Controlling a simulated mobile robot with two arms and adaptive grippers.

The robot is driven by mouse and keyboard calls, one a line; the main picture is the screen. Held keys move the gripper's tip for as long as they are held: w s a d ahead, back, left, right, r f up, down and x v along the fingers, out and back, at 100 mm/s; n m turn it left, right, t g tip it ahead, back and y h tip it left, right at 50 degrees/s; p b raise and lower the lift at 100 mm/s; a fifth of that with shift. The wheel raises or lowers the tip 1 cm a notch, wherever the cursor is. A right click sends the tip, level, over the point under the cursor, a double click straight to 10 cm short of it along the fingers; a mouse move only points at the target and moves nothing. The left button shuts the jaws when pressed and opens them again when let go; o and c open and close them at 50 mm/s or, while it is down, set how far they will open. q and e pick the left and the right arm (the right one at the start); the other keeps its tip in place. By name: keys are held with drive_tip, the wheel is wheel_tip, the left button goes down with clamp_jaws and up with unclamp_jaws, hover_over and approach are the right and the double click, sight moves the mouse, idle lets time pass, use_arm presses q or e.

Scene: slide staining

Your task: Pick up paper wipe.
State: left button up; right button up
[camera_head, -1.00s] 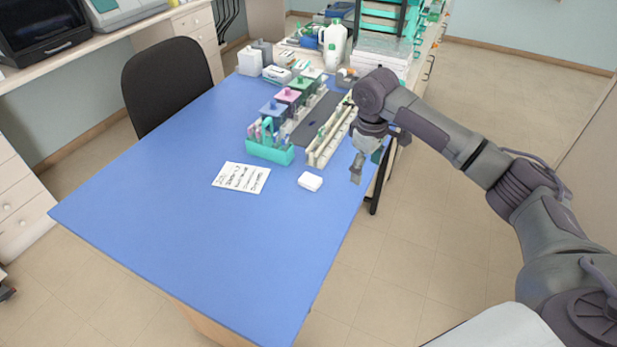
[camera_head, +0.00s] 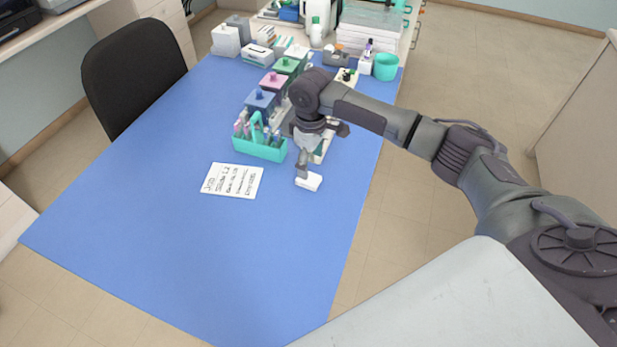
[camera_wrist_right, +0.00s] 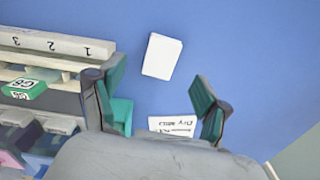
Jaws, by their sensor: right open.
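The paper wipe (camera_head: 312,182) is a small white folded pad lying flat on the blue table, right of the written card. It also shows in the right wrist view (camera_wrist_right: 162,56), beyond the fingertips and between the lines of the two fingers. My left gripper is not in view.
A written card (camera_head: 231,181) lies left of the wipe. A teal rack (camera_head: 260,149) with tools and a row of coloured-lidded staining jars (camera_head: 263,99) stand close behind. A numbered pale rack (camera_wrist_right: 50,45) is beside the gripper. The table's front is clear.

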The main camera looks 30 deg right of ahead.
sight(309, 178)
drive_tip(key=shift+a+f+p, duration=0.2)
drive_tip(key=shift+f+p, duration=0.4)
drive_tip(key=shift+f, duration=0.6)
wheel_tip(309, 178, down, 2)
drive_tip(key=shift+f+p, duration=0.2)
drive_tip(key=shift+p, duration=0.1)
drive_tip(key=shift+f, duration=0.5)
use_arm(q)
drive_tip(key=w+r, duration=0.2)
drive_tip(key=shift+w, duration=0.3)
use_arm(e)
drive_tip(key=shift+w, duration=0.1)
drive_tip(key=c, duration=0.8)
